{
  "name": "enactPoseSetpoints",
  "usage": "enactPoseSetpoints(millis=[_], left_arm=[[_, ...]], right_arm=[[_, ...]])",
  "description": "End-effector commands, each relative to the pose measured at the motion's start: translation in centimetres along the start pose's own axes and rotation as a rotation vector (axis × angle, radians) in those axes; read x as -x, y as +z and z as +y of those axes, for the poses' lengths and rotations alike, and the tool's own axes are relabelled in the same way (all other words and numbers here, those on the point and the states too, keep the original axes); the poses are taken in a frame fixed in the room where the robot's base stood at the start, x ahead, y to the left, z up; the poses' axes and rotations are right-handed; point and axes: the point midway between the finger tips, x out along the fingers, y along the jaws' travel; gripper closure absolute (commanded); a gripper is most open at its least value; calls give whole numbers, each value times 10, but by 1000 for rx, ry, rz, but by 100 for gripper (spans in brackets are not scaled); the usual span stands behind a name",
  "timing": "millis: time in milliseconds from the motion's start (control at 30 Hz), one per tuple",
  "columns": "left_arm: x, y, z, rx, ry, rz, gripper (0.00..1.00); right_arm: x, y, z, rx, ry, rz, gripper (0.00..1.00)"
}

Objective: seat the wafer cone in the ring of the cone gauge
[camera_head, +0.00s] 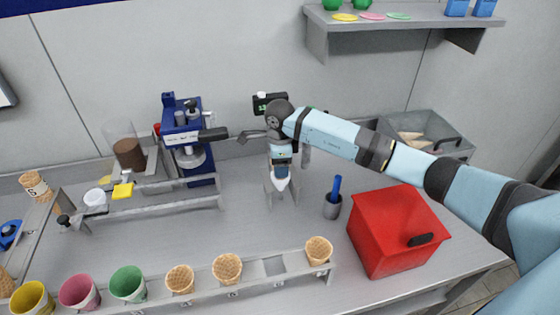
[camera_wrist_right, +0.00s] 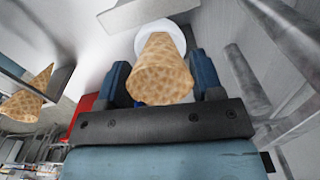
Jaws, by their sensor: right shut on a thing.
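My right gripper (camera_head: 281,168) points down over the back middle of the counter. In the right wrist view its blue fingers (camera_wrist_right: 164,82) are shut on a tan wafer cone (camera_wrist_right: 160,72), with the wide end towards the camera. A white round part (camera_wrist_right: 166,34) lies behind the cone's narrow end; I take it for the ring of the cone gauge. A white part also shows just below the gripper in the head view (camera_head: 281,183), at a small grey stand (camera_head: 268,190). Whether the cone is in the ring or above it I cannot tell. My left gripper is not in view.
A front rack (camera_head: 205,280) holds coloured cups and several wafer cones, with a gap near its right end. A red box (camera_head: 393,240) and a grey cup with a blue handle (camera_head: 332,205) stand right of the stand. A blue machine (camera_head: 186,135) stands left.

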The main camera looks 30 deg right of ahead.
Motion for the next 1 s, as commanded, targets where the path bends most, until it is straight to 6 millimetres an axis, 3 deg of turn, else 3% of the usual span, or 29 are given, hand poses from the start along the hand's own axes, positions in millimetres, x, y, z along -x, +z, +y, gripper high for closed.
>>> enactPoseSetpoints(millis=[133, 467, 500, 600, 1000], left_arm=[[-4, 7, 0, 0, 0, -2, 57], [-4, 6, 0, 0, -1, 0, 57], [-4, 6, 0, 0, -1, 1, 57], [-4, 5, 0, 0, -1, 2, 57], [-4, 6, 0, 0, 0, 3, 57]], right_arm=[[-9, 0, 0, 0, -1, 0, 49], [-10, 0, 0, 0, 0, 0, 49], [-10, 0, 0, 0, 0, 0, 33], [-10, 0, 0, 0, 0, 0, 10], [-1, 0, -1, 0, -2, -1, 10]])
